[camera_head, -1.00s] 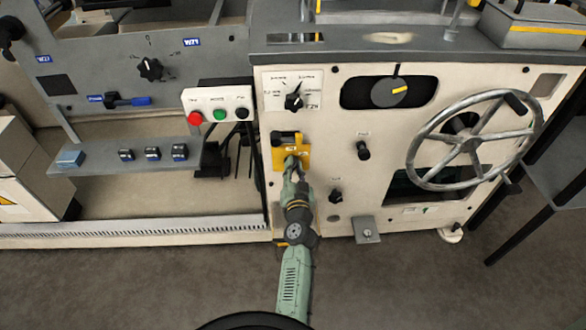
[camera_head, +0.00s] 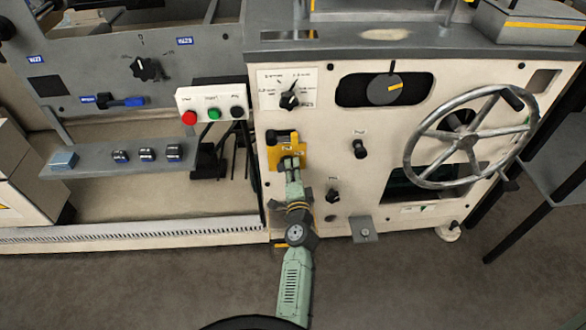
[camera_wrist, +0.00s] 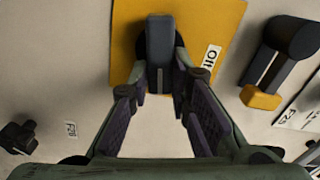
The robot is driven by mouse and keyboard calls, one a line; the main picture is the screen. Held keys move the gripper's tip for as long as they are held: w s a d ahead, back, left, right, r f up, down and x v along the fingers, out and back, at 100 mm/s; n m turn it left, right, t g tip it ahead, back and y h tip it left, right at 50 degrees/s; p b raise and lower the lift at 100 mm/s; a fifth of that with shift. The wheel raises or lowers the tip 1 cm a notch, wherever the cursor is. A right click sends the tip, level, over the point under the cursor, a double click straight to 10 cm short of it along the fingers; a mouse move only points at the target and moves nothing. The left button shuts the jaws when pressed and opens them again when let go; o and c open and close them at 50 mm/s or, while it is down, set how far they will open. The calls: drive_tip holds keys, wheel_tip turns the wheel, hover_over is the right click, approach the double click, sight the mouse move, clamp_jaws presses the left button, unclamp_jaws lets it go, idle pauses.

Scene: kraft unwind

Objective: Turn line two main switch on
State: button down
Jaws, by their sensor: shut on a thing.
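A yellow plate (camera_head: 300,154) with a dark switch on it is mounted on the left part of the cream machine front. In the wrist view the yellow plate (camera_wrist: 222,20) carries a dark switch handle (camera_wrist: 160,40) and a white label. My gripper (camera_head: 291,163) reaches up to this plate from below. In the wrist view the fingertips of my gripper (camera_wrist: 160,88) are shut on the near end of the switch handle, one on each side.
A dark selector knob (camera_head: 290,99) sits above the plate. A button box (camera_head: 212,102) is to its upper left. Small black knobs (camera_head: 360,148) and a large handwheel (camera_head: 468,142) are to its right. In the wrist view, a yellow-tipped dark knob (camera_wrist: 290,42) is close on the right.

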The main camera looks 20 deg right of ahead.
drive_tip(key=shift+f+m, duration=0.1)
drive_tip(key=shift+m, duration=1)
drive_tip(key=c, duration=1.5)
unclamp_jaws()
drive_tip(key=shift+f, duration=0.1)
drive_tip(key=v, duration=0.7)
drive_tip(key=shift+s, duration=0.25)
